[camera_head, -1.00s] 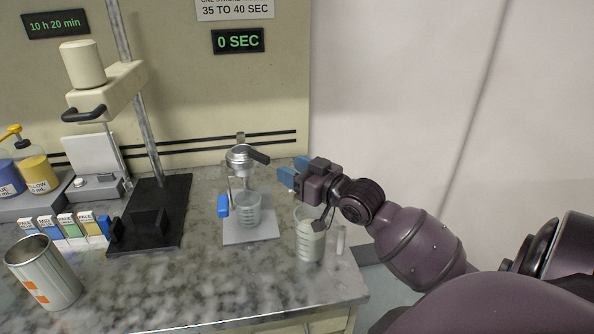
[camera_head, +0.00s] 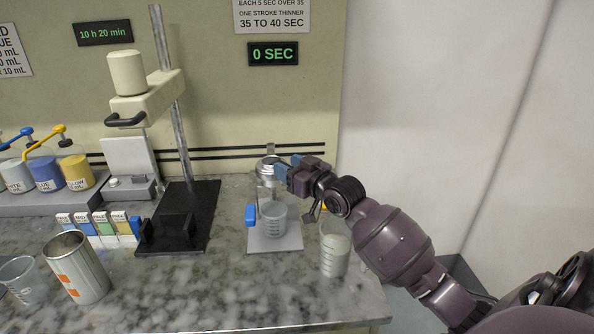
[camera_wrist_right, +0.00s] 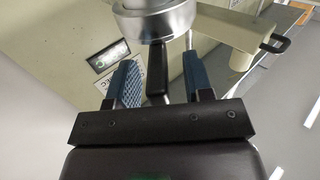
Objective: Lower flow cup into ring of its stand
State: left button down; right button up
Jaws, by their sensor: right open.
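The silver flow cup (camera_head: 266,170) stands at the top of its stand (camera_head: 284,245), on the upright above the grey base plate. Whether it is fully seated in the ring is hard to tell at this size. My right gripper (camera_head: 286,167) is open and at the cup's right side. In the right wrist view, the flow cup (camera_wrist_right: 155,20) is just beyond the fingertips, and its black handle (camera_wrist_right: 157,72) lies between the two open blue fingers (camera_wrist_right: 160,82), with gaps on both sides. My left gripper is not in view.
A clear beaker (camera_head: 273,220) stands on the base plate below the cup, beside a blue block (camera_head: 251,215). A larger beaker of pale liquid (camera_head: 334,252) stands under my right forearm. A mixer (camera_head: 140,95) and a metal can (camera_head: 80,270) are to the left.

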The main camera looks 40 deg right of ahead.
grip_shut()
jog(key=c, duration=0.6)
grip_release()
grip_shut()
jog(key=o, duration=0.6)
grip_release()
